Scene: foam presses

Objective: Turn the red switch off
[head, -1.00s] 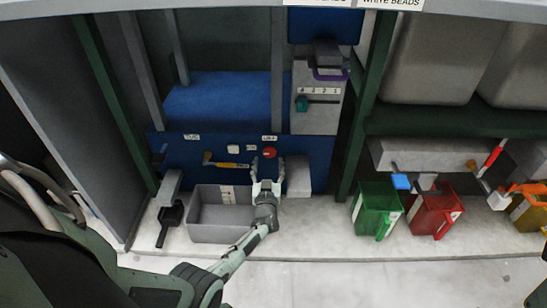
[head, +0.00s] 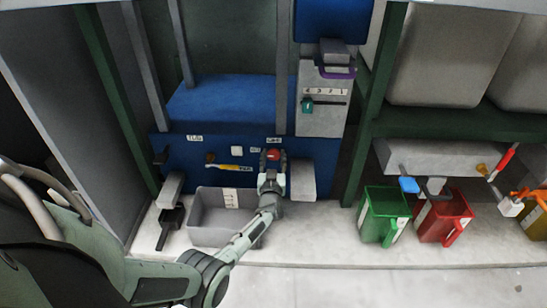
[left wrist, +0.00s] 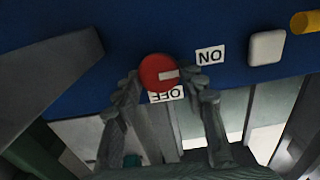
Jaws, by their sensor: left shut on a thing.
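The red switch (head: 273,154) is a round red knob on the blue front panel. It also shows in the left wrist view (left wrist: 157,72), with a white mark pointing right in the picture. Its ON label (left wrist: 210,55) and OFF label (left wrist: 167,95) appear upside down there; the mark points between them, and I cannot tell its exact setting. My left gripper (head: 272,163) is at the panel, its two fingers (left wrist: 163,82) on either side of the knob and shut on it. My right gripper is not in view.
A grey open bin (head: 195,240) stands below the panel, left of my left forearm. A yellow handle (head: 222,166) and a white button (head: 208,151) are left of the switch. A grey block (head: 303,180) juts out to the right. Green (head: 373,205) and red (head: 432,222) containers stand further right.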

